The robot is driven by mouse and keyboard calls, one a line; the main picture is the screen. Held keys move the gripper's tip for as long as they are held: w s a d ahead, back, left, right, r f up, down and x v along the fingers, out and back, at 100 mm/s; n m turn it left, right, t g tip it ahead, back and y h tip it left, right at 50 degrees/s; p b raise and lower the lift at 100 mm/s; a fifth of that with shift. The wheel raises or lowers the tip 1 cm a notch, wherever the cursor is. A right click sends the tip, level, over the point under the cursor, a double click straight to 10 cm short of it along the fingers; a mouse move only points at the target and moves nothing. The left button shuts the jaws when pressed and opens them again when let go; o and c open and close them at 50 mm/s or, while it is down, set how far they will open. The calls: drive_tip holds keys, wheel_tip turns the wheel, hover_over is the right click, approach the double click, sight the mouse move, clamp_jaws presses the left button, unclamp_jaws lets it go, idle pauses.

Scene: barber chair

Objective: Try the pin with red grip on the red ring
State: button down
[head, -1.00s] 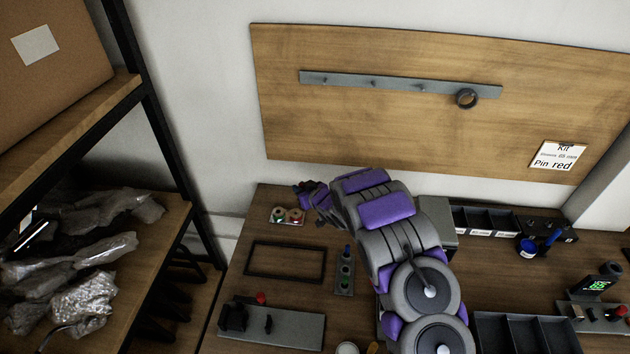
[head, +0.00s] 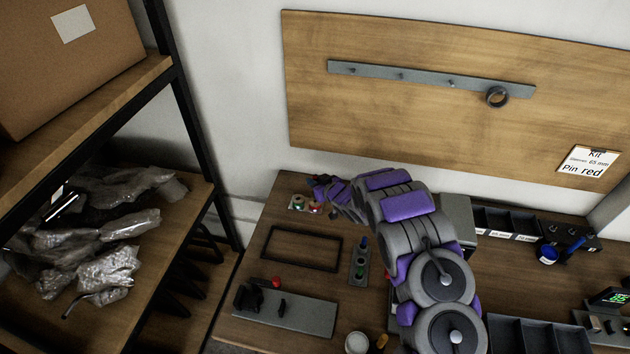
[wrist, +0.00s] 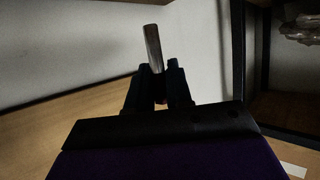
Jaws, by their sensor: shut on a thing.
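My gripper (head: 318,183) is at the back left of the bench, above or just behind a small pale plate (head: 297,209). In the wrist view my gripper (wrist: 160,85) is shut on a pin (wrist: 153,45). The pin's bare metal shaft sticks out beyond the fingers, slightly tilted. Its grip is mostly hidden between the dark fingers, so its colour is unclear. The red ring (head: 315,208) sits on the plate, beside a greenish ring (head: 297,203). I cannot tell whether the pin touches the ring.
A pin stand (head: 359,266) and an empty dark frame (head: 268,249) lie nearer on the bench. A grey fixture (head: 305,315) with a red knob is at the front. A shelf with plastic bags (head: 100,230) stands left. A wall rail (head: 430,78) holds a dark ring.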

drive_tip(key=shift+f+b, duration=0.7)
drive_tip(key=shift+f, duration=1.7)
drive_tip(key=shift+s+f, duration=0.1)
drive_tip(key=shift+f, duration=0.4)
idle(0.7)
drive_tip(key=shift+r+p, duration=1.8)
drive_tip(key=shift+r, duration=1.25)
